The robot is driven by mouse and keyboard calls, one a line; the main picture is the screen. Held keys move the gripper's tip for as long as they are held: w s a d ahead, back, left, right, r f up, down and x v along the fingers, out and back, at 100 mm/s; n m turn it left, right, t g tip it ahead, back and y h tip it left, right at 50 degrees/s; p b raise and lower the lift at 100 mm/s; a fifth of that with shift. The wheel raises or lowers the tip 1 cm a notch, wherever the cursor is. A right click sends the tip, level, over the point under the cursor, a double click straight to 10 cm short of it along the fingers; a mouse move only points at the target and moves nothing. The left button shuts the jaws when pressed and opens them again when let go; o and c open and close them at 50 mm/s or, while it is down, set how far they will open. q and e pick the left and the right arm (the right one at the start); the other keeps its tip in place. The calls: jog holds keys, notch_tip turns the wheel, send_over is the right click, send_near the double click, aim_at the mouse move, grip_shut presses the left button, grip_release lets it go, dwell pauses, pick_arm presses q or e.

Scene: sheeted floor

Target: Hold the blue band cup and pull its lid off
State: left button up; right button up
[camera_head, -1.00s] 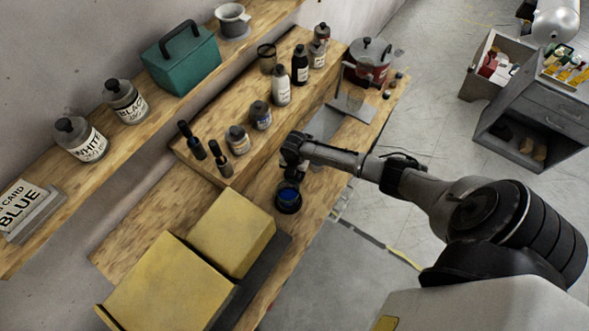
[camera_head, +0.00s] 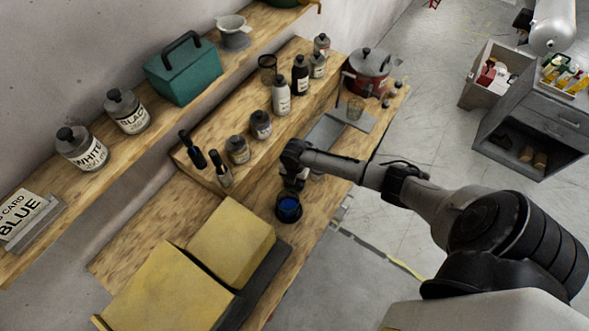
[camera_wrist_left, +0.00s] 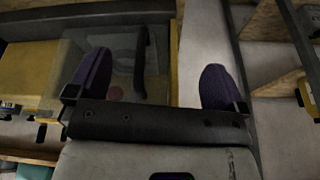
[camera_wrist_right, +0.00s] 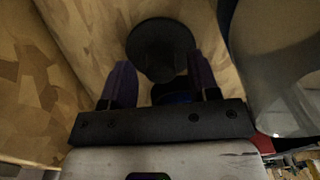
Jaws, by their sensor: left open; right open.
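A dark round cup with blue in its middle (camera_head: 288,208) stands on the wooden bench, near its front edge. My right gripper (camera_head: 290,182) is just behind it in the head view. In the right wrist view my right gripper (camera_wrist_right: 160,62) is open, and a dark round disc (camera_wrist_right: 160,38) lies just past its fingertips. A blue part (camera_wrist_right: 173,95) shows low between the fingers, partly hidden by the gripper. I cannot tell the lid apart from the cup. My left gripper (camera_wrist_left: 153,78) is open and empty in the left wrist view; it is outside the head view.
Two yellow blocks (camera_head: 232,240) stand left of the cup. Several bottles and jars (camera_head: 281,95) stand on a raised wooden step behind. A red pot (camera_head: 368,72) is at the bench's far end. A teal box (camera_head: 183,70) sits on the wall shelf.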

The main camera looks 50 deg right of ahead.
notch_tip(320, 180, up, 11)
jog(key=s+a+f+m+t+y, duration=0.1)
jog(key=s+a+m+t, duration=0.1)
jog(key=s+a+m, duration=1.15)
jog(key=s+a+r+m+t, duration=0.1)
jog(key=s+a+r+m, duration=0.15)
jog(key=s, duration=0.25)
jog(key=s+a+r+m+t, duration=0.1)
jog(key=s+r+m, duration=0.1)
jog(key=s+m, duration=0.15)
notch_tip(320, 180, up, 9)
jog(key=p, duration=0.8)
jog(key=shift+s+h+p, duration=0.3)
jog(key=shift+s+h, duration=0.05)
jog(key=shift+h, duration=0.05)
jog(key=shift+a, duration=0.1)
